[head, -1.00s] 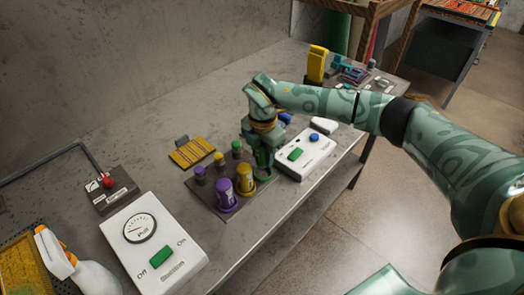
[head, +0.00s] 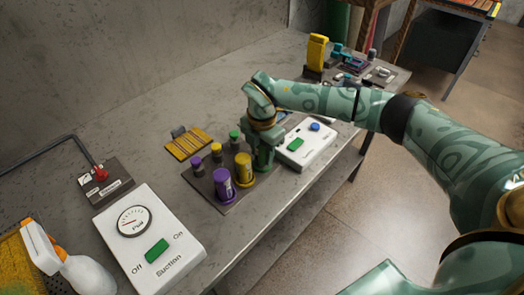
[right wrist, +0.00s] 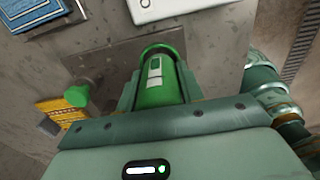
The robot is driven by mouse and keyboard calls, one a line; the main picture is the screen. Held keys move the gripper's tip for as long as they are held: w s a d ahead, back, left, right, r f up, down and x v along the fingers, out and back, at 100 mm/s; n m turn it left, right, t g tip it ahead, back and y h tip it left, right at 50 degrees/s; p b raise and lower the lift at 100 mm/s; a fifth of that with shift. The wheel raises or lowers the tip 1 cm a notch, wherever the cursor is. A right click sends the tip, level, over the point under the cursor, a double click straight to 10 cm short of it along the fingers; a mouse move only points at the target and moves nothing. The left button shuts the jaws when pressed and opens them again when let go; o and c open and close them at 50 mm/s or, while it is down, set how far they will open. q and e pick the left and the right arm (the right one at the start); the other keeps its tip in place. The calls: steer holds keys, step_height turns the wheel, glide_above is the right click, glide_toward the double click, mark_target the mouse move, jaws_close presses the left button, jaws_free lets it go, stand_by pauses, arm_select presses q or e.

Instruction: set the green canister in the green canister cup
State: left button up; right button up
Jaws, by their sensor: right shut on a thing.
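My right gripper (head: 263,158) points down at the right end of a dark canister tray (head: 234,207). It is shut on the green canister (right wrist: 160,84), which shows between its fingers in the right wrist view. In the head view the fingers mostly hide the canister. The green canister cup is hidden behind the gripper and canister, so I cannot tell whether the canister is seated. A purple canister (head: 223,184) and a yellow canister (head: 243,169) stand upright on the tray, left of the gripper. My left gripper is not in view.
Small purple (head: 197,165), yellow (head: 216,152) and green knobs (head: 234,137) stand along the tray's back. A white box with a green button (head: 296,144) lies close right. A suction panel (head: 152,243) and spray bottle (head: 82,272) are at front left.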

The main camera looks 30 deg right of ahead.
steer(key=shift+f, duration=0.55)
steer(key=o, duration=1)
step_height(320, 180, up, 16)
steer(key=p, duration=0.3)
steer(key=shift+r, duration=0.15)
steer(key=shift+p, duration=0.35)
